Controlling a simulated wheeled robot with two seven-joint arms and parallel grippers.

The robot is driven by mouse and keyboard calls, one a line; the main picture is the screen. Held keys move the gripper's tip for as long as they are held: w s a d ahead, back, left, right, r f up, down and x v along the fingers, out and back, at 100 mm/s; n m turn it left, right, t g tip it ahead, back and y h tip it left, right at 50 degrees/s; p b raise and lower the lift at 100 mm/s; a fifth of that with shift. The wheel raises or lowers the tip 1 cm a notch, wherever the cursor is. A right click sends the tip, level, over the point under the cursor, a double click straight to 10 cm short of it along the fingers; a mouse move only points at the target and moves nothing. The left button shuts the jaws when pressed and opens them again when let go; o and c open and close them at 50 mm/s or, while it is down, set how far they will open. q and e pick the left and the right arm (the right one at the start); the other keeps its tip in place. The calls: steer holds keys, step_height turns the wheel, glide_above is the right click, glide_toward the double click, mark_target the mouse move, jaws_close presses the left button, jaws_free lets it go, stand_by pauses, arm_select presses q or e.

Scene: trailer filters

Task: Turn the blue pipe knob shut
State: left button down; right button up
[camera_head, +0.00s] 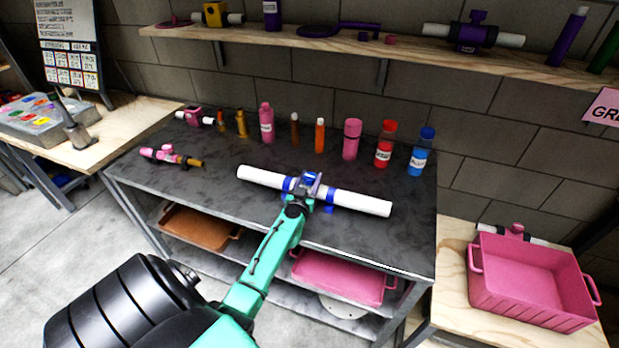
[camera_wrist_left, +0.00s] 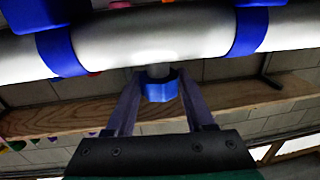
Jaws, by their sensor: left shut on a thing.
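A white pipe (camera_head: 362,202) with blue bands lies across the dark workbench top; it also fills the upper left wrist view (camera_wrist_left: 150,40). My left gripper (camera_head: 311,187) is at the middle of the pipe. In the left wrist view, the left gripper's fingers (camera_wrist_left: 159,84) stand on either side of the blue knob (camera_wrist_left: 160,90), shut on it. The knob sits on a short white stem on the pipe's side. In the head view a blue part (camera_head: 311,177) shows at the gripper, partly hidden by the fingers. My right gripper is out of view.
Several bottles and tubes, including a pink bottle (camera_head: 266,124) and a blue-capped bottle (camera_head: 420,152), stand behind the pipe. A pink pipe piece (camera_head: 170,156) lies on the bench's left. A pink crate (camera_head: 530,312) stands on the right table. A wooden shelf (camera_head: 365,47) runs above.

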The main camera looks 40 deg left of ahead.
arm_select(q)
steer(key=shift+a+f+m+h+b, duration=0.1)
steer(key=shift+m+h+b, duration=0.25)
steer(key=shift+h, duration=0.25)
steer(key=m+h+b, duration=0.1)
steer(key=b, duration=0.1)
steer(key=m+t+h+b, duration=0.1)
steer(key=b, duration=0.1)
steer(key=m+h+b, duration=0.1)
steer(key=h+b, duration=0.1)
steer(key=shift+a+f, duration=0.1)
steer(key=shift+f, duration=0.2)
steer(key=shift+r+t+h+b, duration=0.3)
steer(key=shift+h+b, duration=0.05)
steer(key=shift+h, duration=0.05)
steer(key=shift+r, duration=0.1)
steer(key=shift+c, duration=1.3)
jaws_free()
